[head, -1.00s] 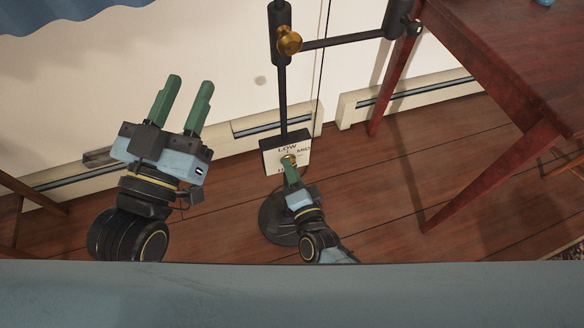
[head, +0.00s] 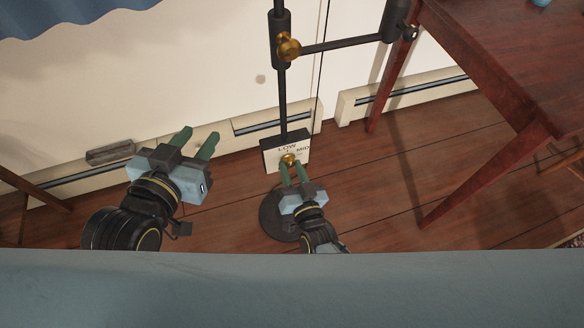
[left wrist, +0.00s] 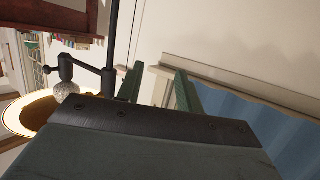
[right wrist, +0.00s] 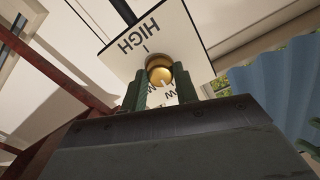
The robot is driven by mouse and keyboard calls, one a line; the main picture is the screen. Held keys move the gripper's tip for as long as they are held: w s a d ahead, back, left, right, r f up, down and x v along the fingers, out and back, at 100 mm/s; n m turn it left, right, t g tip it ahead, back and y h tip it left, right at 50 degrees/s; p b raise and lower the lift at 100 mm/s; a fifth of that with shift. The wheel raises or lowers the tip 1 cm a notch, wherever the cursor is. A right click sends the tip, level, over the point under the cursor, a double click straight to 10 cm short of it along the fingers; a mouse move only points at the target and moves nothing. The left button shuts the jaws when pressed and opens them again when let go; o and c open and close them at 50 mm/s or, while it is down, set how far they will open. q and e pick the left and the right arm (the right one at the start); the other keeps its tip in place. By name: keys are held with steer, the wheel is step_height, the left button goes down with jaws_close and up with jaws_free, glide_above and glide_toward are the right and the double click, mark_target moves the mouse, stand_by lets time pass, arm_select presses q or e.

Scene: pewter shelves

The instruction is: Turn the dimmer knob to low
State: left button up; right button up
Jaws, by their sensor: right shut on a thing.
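The dimmer knob (head: 289,159) is a round brass knob on the white face of a dark box on the lamp pole. The plate (head: 299,154) shows LOW and MID in the head view, and HIGH in the right wrist view. My right gripper (head: 292,170) has its green fingers closed on the knob (right wrist: 160,72), one on each side. The fingers hide part of the plate's lettering. I cannot tell which way the knob points. My left gripper (head: 197,141) is open and empty, off to the left, apart from the lamp.
The lamp's dark round base (head: 279,216) stands on the wood floor below the box. A brass clamp (head: 288,46) and side arm sit higher on the pole. A red-brown table (head: 500,60) stands at right. A baseboard heater (head: 270,121) runs along the wall behind.

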arm_select(q)
steer(key=shift+s+a+f, duration=0.1)
steer(key=shift+s+f, duration=0.05)
steer(key=shift+f, duration=0.15)
arm_select(e)
steer(key=shift+n, duration=0.6)
arm_select(q)
steer(key=shift+f+g, duration=0.1)
steer(key=shift+g, duration=0.2)
arm_select(e)
steer(key=o, duration=1)
steer(key=shift+c, duration=0.2)
steer(key=shift+s, duration=0.1)
steer(key=shift+s+d, duration=0.15)
steer(key=shift+s, duration=0.1)
arm_select(q)
steer(key=s+a+f+g+y+p, duration=0.3)
steer(key=s+a+f+g, duration=0.3)
steer(key=s+f+g, duration=0.3)
steer(key=s+g+p, duration=0.1)
steer(key=s, duration=0.2)
steer(key=shift+s+f+n, duration=0.2)
steer(key=shift+f+n, duration=0.15)
steer(key=shift+n, duration=0.05)
arm_select(e)
steer(key=v, duration=1.2)
steer(key=shift+s, duration=0.35)
steer(key=shift+d, duration=0.1)
